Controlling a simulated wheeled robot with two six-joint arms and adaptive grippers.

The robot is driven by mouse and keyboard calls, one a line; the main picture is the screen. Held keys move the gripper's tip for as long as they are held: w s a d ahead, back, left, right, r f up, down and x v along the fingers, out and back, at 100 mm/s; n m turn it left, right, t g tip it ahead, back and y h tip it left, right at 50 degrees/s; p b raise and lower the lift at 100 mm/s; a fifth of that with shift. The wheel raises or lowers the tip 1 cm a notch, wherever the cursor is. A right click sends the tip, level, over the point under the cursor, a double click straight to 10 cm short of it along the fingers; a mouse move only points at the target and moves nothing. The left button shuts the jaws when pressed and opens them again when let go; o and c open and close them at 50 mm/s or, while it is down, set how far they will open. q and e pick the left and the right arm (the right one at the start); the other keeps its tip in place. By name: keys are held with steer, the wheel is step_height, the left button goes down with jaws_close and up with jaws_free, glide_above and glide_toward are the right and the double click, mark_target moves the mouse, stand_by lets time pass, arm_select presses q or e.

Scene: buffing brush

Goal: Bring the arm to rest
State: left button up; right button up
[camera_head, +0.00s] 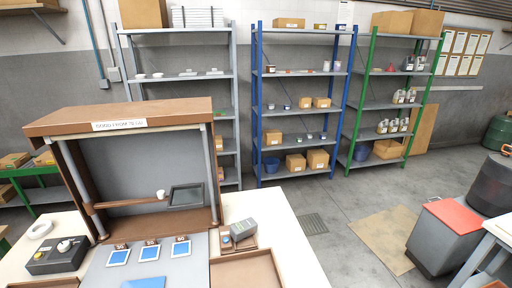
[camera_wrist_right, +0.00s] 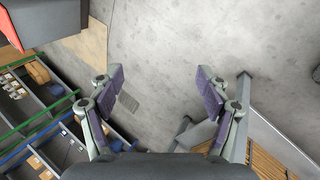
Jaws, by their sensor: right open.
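My right gripper (camera_wrist_right: 160,95) shows in the right wrist view with its two fingers wide apart. Nothing is between the fingers; bare grey floor lies beyond them. It does not show in the head view. My left gripper is in neither view. No buffing brush can be made out for sure. On the workbench (camera_head: 277,228) in the head view stands a brown booth (camera_head: 130,117) with a grey back panel. A small white cup-like piece (camera_head: 161,194) and a dark tray (camera_head: 187,195) are inside it.
Blue cards (camera_head: 150,250) lie at the bench front, beside a grey device (camera_head: 243,230) and a dark control box (camera_head: 57,255). A grey bin with a red lid (camera_head: 453,216) stands on the right. Shelves (camera_head: 302,105) line the back wall. Floor (camera_head: 335,215) between is mostly clear.

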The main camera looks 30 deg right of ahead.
steer(key=a+f+y+b, duration=0.1)
steer(key=a+f, duration=0.3)
steer(key=a, duration=0.8)
steer(key=a+f+m+y+b, duration=0.1)
steer(key=a+f, duration=0.4)
steer(key=a, duration=0.6)
steer(key=s+a+f+m+y+b, duration=0.1)
steer(key=a+f+y, duration=0.2)
steer(key=a, duration=0.9)
step_height(320, 180, down, 2)
steer(key=shift+a+f, duration=0.25)
steer(key=shift+a, duration=0.05)
steer(key=shift+s, duration=0.1)
